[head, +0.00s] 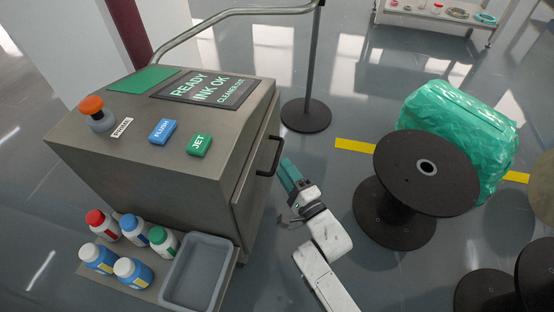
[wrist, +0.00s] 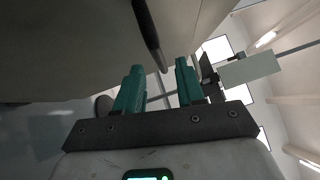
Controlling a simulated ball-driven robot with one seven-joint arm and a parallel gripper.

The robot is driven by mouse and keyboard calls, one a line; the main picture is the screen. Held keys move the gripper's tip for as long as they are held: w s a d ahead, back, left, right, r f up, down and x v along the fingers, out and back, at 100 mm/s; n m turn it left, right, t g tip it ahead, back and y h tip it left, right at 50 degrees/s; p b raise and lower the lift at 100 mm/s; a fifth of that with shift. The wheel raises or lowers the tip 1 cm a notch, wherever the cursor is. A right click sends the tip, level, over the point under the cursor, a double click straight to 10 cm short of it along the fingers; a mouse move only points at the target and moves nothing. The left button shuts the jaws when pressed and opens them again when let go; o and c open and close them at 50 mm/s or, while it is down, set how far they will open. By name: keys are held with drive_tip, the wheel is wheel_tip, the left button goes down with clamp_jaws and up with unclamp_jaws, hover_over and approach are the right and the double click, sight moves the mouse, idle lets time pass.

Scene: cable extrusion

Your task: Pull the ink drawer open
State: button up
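The ink drawer (head: 247,187) is the grey front panel on the right side of the metal cabinet, and it looks closed. Its black bar handle (head: 277,157) stands out from the panel. My gripper (head: 287,164) has teal fingers and is just right of the handle, pointing up toward the cabinet. In the wrist view my gripper (wrist: 160,66) is open, with a clear gap between the fingers. The dark handle (wrist: 148,35) comes down from the top, and its lower end appears in line with the gap. I cannot tell whether it touches a finger.
The cabinet (head: 130,165) has buttons and a display on top. A shelf with several bottles (head: 130,230) and a grey tray (head: 197,272) is at its front. A black post base (head: 306,115) stands behind. A black spool (head: 425,170) and green-wrapped roll (head: 470,115) stand right.

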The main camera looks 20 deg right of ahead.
sight(277, 157)
drive_tip(key=shift+w+a+r+b, duration=0.1)
drive_tip(key=shift+w+a+b, duration=0.1)
drive_tip(key=shift+w, duration=0.65)
drive_tip(key=shift+w+a+r+b, duration=0.15)
drive_tip(key=shift+w+b, duration=0.1)
drive_tip(key=shift+w, duration=0.55)
drive_tip(key=shift+w+a+r+b, duration=0.1)
drive_tip(key=shift+w+b, duration=0.1)
drive_tip(key=shift+w, duration=0.65)
drive_tip(key=shift+c, duration=0.4)
clamp_jaws()
